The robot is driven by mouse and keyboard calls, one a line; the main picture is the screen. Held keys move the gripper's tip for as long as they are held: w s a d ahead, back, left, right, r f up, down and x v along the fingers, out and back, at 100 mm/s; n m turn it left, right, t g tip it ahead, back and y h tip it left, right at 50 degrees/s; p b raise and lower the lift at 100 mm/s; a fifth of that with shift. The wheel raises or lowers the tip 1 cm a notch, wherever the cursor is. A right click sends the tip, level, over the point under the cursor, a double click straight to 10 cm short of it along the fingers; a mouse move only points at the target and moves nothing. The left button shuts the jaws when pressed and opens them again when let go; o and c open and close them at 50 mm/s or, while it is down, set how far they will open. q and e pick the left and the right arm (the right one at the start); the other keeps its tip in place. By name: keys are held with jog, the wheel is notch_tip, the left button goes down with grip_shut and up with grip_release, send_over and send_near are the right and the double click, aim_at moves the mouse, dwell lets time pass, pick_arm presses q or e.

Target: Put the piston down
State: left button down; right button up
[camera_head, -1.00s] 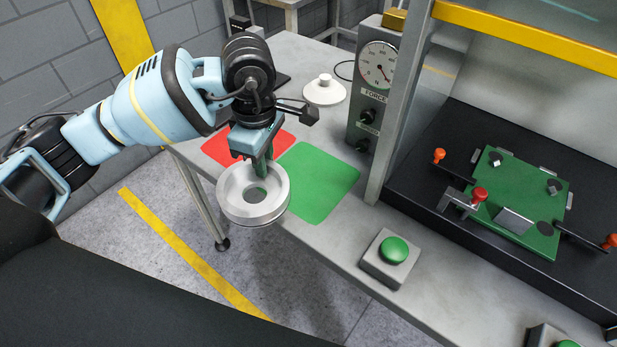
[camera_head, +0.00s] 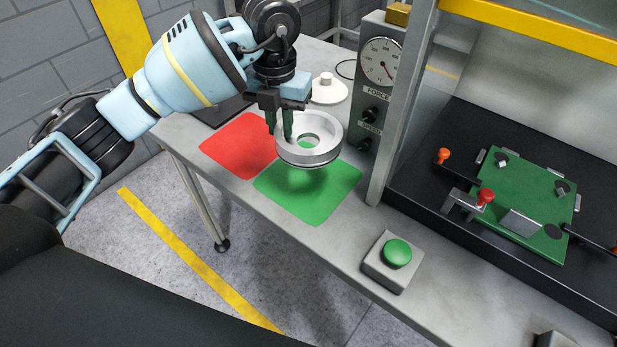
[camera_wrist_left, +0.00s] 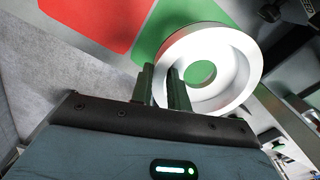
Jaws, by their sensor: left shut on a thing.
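The piston is a silver ring-shaped part (camera_head: 309,152) with a hole in its middle. My left gripper (camera_head: 282,128) is shut on its left rim and holds it over the green mat (camera_head: 312,205); a shadow on the mat suggests a gap below it. In the left wrist view the piston (camera_wrist_left: 238,62) shows beyond the fingers (camera_wrist_left: 163,88), with green visible through its hole. The red mat (camera_head: 236,145) lies left of the green one and is bare. My right gripper is not in view.
A green push button on a grey box (camera_head: 390,262) stands to the right on the table. A force gauge column (camera_head: 380,65) and the press frame stand behind. A white round part with a knob (camera_head: 328,92) sits at the back. A green fixture plate (camera_head: 520,205) lies at right.

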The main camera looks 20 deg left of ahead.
pick_arm(q)
notch_tip(320, 180, down, 6)
jog(key=shift+r, duration=0.1)
dwell(0.4)
jog(key=shift+f, duration=0.25)
jog(key=shift+f, duration=1.8)
jog(key=shift+f, duration=0.15)
jog(key=c, duration=1.6)
grip_release()
jog(key=shift+o, duration=1.3)
